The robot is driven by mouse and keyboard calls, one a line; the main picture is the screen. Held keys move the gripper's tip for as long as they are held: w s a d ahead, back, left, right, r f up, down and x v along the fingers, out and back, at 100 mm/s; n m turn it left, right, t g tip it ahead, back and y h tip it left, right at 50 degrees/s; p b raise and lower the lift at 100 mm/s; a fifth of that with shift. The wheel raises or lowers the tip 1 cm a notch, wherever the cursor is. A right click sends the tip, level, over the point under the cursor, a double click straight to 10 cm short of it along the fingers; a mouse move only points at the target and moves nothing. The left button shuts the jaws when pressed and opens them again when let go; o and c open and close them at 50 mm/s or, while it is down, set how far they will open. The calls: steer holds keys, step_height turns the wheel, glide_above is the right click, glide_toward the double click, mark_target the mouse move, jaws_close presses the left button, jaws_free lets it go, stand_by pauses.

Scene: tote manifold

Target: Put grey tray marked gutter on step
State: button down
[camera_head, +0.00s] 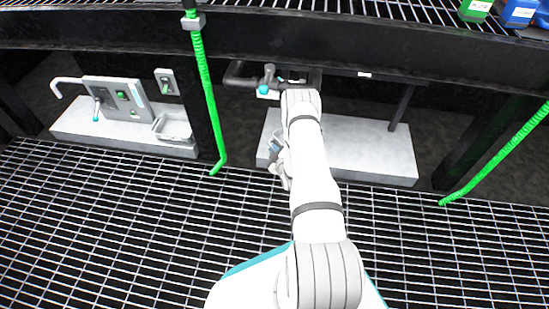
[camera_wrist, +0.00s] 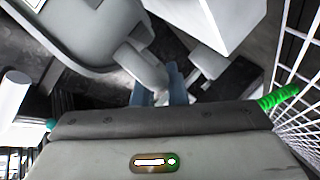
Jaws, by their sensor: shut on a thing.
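My gripper (camera_wrist: 159,84) shows in the wrist view with its two blue-grey fingers shut on a narrow grey part. This part joins a larger rounded grey body (camera_wrist: 75,28) at the upper left; I cannot tell whether it is the marked tray. In the head view my arm hides most of the gripper, which is above or near the pale middle slab (camera_head: 370,150), perhaps the step. A shallow light-grey tray (camera_head: 174,128) sits on the left pale slab (camera_head: 95,132). I can read no gutter mark on it.
A grey panel (camera_head: 118,98) with a green switch stands on the left slab. Pipes with a teal-tipped valve (camera_head: 264,88) are behind my arm. Green hoses (camera_head: 207,95) hang left and right (camera_head: 495,155). A dark beam (camera_head: 400,55) crosses above. The grating floor (camera_head: 110,210) is clear.

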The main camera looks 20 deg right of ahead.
step_height(320, 180, down, 3)
steer(key=shift+f+b, duration=0.15)
steer(key=shift+b, duration=0.55)
steer(key=c, duration=1.5)
jaws_free()
steer(key=shift+o, duration=0.2)
steer(key=p+v, duration=0.5)
steer(key=v, duration=0.7)
steer(key=shift+p, duration=0.4)
